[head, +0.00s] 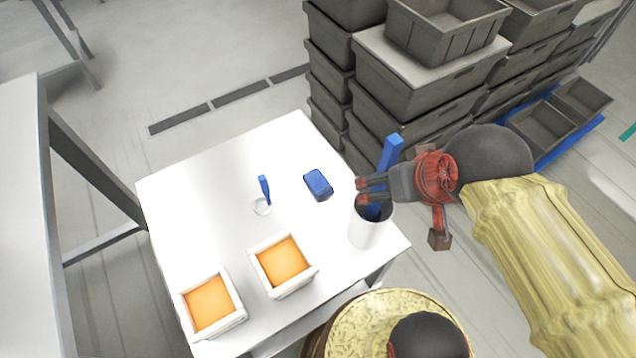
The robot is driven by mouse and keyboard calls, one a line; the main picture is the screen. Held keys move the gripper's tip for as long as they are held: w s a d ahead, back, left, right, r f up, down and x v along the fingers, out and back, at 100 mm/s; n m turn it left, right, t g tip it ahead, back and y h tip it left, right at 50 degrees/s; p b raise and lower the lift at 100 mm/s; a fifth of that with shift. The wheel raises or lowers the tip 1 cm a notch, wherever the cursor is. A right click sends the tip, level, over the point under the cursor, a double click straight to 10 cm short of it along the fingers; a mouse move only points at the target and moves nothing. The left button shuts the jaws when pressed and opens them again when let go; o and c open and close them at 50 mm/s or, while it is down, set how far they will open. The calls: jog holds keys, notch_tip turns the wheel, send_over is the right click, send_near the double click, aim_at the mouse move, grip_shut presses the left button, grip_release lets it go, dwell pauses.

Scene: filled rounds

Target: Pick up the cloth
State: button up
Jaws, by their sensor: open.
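A small blue, rounded pad (318,185) lies flat on the white table, right of the middle; it looks like the folded cloth, though its material is hard to tell. My gripper (360,191) is to its right, with its dark, red-marked fingers pointing left toward it. The gripper is open, and a clear gap shows between the fingertips and the pad. The fingers appear over or close to a white cylindrical holder (367,232) with a tall blue bar (391,151) standing in it. I cannot tell whether they touch it.
Two white square boxes with orange contents (283,262) (211,302) stand at the table's front. A small blue-handled item (265,188) with a clear ring stands left of the pad. Stacked grey crates (420,90) rise behind the table. The table's back left is clear.

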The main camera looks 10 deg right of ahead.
jog(key=shift+o, duration=1.4)
jog(key=w+a+n+g+p, duration=0.1)
jog(key=w+n+p, duration=0.2)
jog(key=w+n, duration=0.2)
jog(key=shift+w+a+r, duration=0.3)
jog(key=shift+w+a, duration=0.05)
jog(key=shift+w, duration=0.9)
jog(key=n+g+p, duration=0.5)
jog(key=n+p, duration=0.3)
jog(key=n, duration=0.9)
send_over(318, 181)
jog(key=f, duration=2.2)
jog(key=shift+s+a, duration=0.1)
jog(key=shift+s, duration=0.1)
notch_tip(318, 181, down, 2)
jog(key=shift+f, duration=0.25)
notch_tip(318, 181, down, 6)
jog(key=shift+w+r+b, duration=0.1)
jog(key=shift+w+b, duration=0.05)
jog(key=shift+b, duration=0.65)
jog(key=shift+c, duration=0.4)
jog(key=c, duration=1.1)
